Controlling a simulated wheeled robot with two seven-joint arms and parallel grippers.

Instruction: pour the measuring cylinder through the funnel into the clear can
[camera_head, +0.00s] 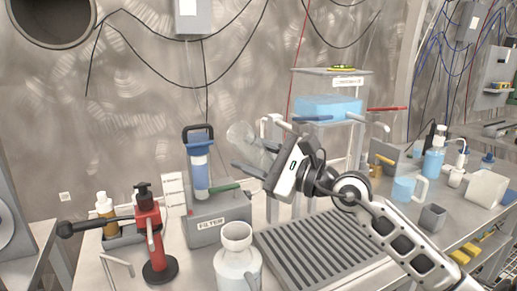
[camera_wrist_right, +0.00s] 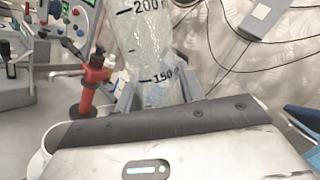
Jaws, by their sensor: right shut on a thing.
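My right gripper (camera_head: 250,154) is shut on the clear measuring cylinder (camera_head: 241,134), held tilted in the air above the bench, behind and above the pale can. In the right wrist view the cylinder (camera_wrist_right: 148,45) shows its 200 and 150 marks between the fingers (camera_wrist_right: 156,92). Its liquid level cannot be made out. A pale, whitish can (camera_head: 239,272) stands at the front of the bench. A wide, flared mouth (camera_head: 237,232) tops it; I cannot tell whether this is a separate funnel. The cylinder is apart from the can. My left gripper is not in view.
A red hand pump (camera_head: 151,235) stands left of the can, its black-knobbed lever reaching left. A grey filter unit (camera_head: 219,215) stands behind the can. A ribbed drain tray (camera_head: 310,245) lies to the right. A tank of blue liquid (camera_head: 328,107) stands behind my right gripper.

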